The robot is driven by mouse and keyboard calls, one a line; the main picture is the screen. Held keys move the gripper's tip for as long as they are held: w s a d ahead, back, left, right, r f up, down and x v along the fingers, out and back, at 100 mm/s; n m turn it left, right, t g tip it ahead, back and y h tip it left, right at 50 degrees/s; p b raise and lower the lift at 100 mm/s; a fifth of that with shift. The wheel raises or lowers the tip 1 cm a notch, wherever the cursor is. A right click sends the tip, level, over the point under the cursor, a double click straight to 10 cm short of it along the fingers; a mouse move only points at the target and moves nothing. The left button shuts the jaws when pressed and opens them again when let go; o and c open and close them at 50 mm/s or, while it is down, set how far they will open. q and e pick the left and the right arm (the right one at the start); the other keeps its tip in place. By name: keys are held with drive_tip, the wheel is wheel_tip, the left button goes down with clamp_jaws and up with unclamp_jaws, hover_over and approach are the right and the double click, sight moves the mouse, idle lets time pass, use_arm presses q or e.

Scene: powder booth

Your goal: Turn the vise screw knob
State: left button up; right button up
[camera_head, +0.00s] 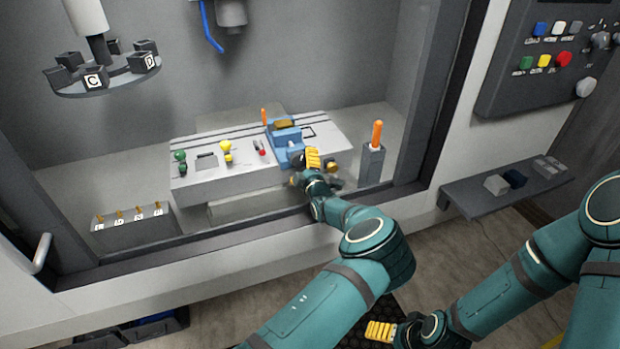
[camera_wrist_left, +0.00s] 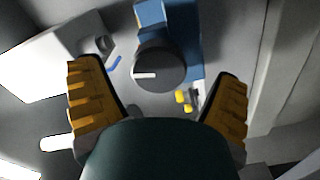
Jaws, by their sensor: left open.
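The blue vise (camera_head: 285,138) sits on the right part of the grey workbench inside the booth. In the left wrist view its blue body (camera_wrist_left: 184,40) runs behind a round dark grey screw knob (camera_wrist_left: 158,66) with a white mark pointing left. My left gripper (camera_head: 313,167) is at the front of the vise. Its yellow-padded fingers (camera_wrist_left: 157,75) are spread wide, one on each side of the knob, with visible gaps. In the head view the gripper hides most of the knob. My right gripper (camera_head: 381,331) is low outside the booth, with only a yellow finger pad clear.
The workbench (camera_head: 232,185) carries green, yellow and red knobs left of the vise. An orange-handled tool (camera_head: 376,134) stands in a grey holder to the right. The booth's front sill (camera_head: 245,237) runs under my left arm. A shelf (camera_head: 505,186) and control panel are at right.

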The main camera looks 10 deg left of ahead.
use_arm(q)
drive_tip(key=v, duration=0.9)
drive_tip(key=shift+s, duration=0.15)
drive_tip(key=shift+d, duration=0.15)
